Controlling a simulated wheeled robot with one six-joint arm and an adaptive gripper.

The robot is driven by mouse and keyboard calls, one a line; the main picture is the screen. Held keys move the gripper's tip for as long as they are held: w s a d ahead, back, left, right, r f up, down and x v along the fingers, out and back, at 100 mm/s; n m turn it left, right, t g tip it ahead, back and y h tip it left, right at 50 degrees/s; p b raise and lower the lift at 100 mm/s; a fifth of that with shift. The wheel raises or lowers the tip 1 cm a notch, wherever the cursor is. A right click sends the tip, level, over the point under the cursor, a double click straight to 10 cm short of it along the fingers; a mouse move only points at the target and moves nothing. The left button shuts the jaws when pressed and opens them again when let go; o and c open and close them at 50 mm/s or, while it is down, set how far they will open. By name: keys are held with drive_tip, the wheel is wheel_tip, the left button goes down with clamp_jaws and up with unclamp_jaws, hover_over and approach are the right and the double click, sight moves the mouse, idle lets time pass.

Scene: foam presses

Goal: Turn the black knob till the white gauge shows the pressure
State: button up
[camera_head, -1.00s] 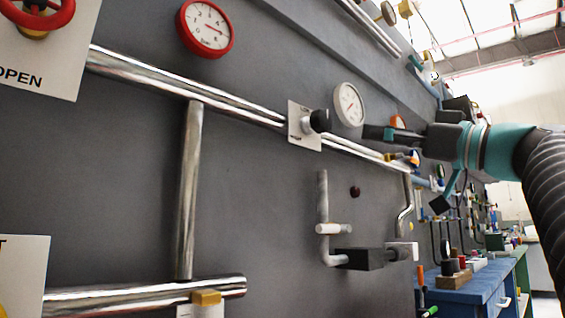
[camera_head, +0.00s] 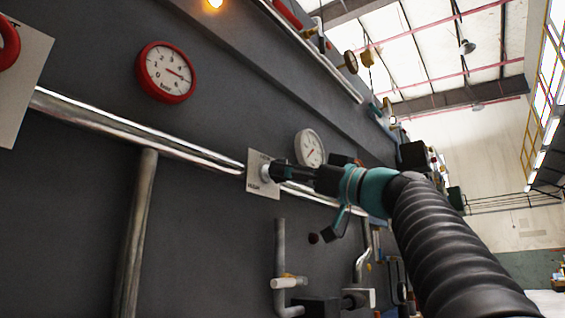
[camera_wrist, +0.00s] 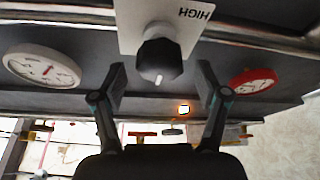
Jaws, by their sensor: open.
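The black knob (camera_wrist: 160,62) sits on a white plate (camera_wrist: 128,30) marked HIGH, between the spread fingers of my gripper (camera_wrist: 161,82) in the wrist view. The fingers are open, with a gap on each side of the knob. In the head view my gripper (camera_head: 280,172) is at the plate (camera_head: 256,185) and hides most of the knob. The white gauge (camera_head: 309,148) is just right of and above the plate, its dial small and tilted; it also shows in the wrist view (camera_wrist: 42,66) at left. Its reading is too small to tell.
A red-rimmed gauge (camera_head: 166,72) hangs at upper left. A chrome pipe (camera_head: 130,130) runs along the dark wall behind the plate. A lamp (camera_wrist: 184,109) glows.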

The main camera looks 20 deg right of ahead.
drive_tip(key=shift+x, duration=1.2)
drive_tip(key=shift+c, duration=0.3)
drive_tip(key=c, duration=1.1)
drive_tip(key=shift+m, duration=0.4)
